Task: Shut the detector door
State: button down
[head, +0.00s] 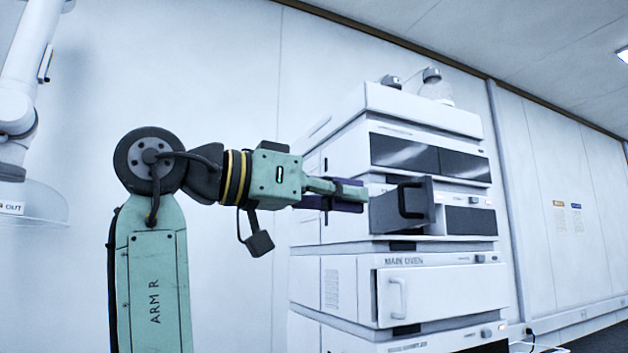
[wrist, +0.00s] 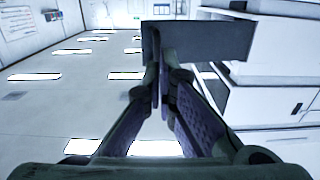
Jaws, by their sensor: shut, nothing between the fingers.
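The detector door (head: 385,212) is a dark grey panel with a dark bar handle. It stands swung out from the detector module (head: 470,221), at mid-height of the instrument stack. My gripper (head: 366,194) is shut and empty, level with the door, its tips at the door's left edge in the head view. In the wrist view the door (wrist: 215,40) crosses the top, just beyond my shut fingertips (wrist: 161,62). I cannot tell whether the tips touch it.
The main oven (head: 440,290) with a white handle sits below the detector. A module with dark windows (head: 430,158) sits above it. Bottles (head: 431,80) stand on top of the stack. A white arm (head: 22,85) is at the far left. The space left of the stack is open.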

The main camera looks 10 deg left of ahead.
aim_at(411, 204)
jog(key=p+x, duration=0.1)
jog(key=x, duration=0.4)
jog(key=shift+d, duration=0.1)
jog(key=shift+d, duration=0.1)
